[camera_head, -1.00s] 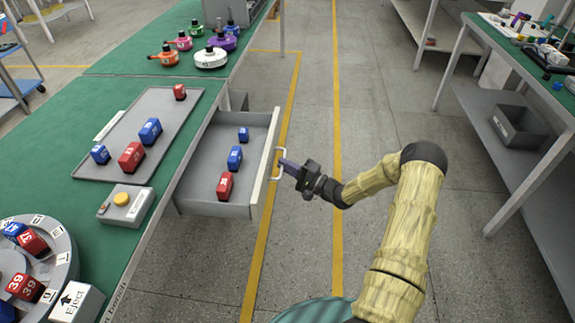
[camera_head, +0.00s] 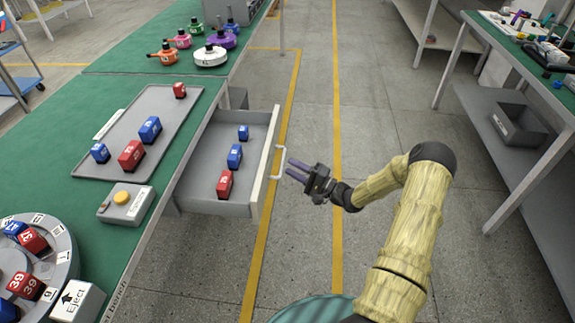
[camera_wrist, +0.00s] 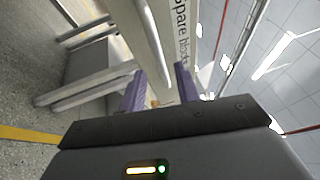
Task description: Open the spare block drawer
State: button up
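The spare block drawer (camera_head: 212,207) is pulled out from under the green bench and stands open. It holds a red block (camera_head: 225,184) and two blue blocks, one larger (camera_head: 234,157) and one smaller (camera_head: 243,133). Its pale handle (camera_head: 279,163) is on the front panel. My gripper (camera_head: 292,171) is just right of the handle, its purple fingers pointing at it. In the wrist view the fingers (camera_wrist: 158,85) are spread apart with nothing gripped between them, and the handle (camera_wrist: 153,45) and the drawer front with "Spare block" lettering (camera_wrist: 181,30) lie beyond them.
A grey tray (camera_head: 105,170) with several blocks, a box with a yellow button (camera_head: 122,200) and a round numbered dial (camera_head: 62,245) are on the bench (camera_head: 30,180). Another table (camera_head: 480,30) stands at right. The floor between is clear.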

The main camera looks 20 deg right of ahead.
jog(key=v, duration=1.4)
jog(key=shift+p, duration=0.3)
jog(key=shift+r, duration=0.1)
jog(key=w+a+r+n+g+h, duration=0.5)
jog(key=w+a+r+n+h, duration=0.15)
jog(key=h, duration=0.45)
jog(key=s+a+r+n+g+h, duration=0.1)
jog(key=s+a+r+g, duration=0.2)
jog(key=s, duration=0.5)
jog(key=s+a+r+n+g+h, duration=0.1)
jog(key=s+a+r, duration=0.25)
jog(key=s, duration=0.45)
jog(key=s+a+r+n+g+h, duration=0.1)
jog(key=s+a+r+g, duration=0.25)
jog(key=s, duration=0.45)
notch_tip(320, 180, up, 24)
jog(key=p, duration=2.4)
jog(key=shift+w+d+t, duration=0.35)
jog(key=shift+d+t, duration=0.1)
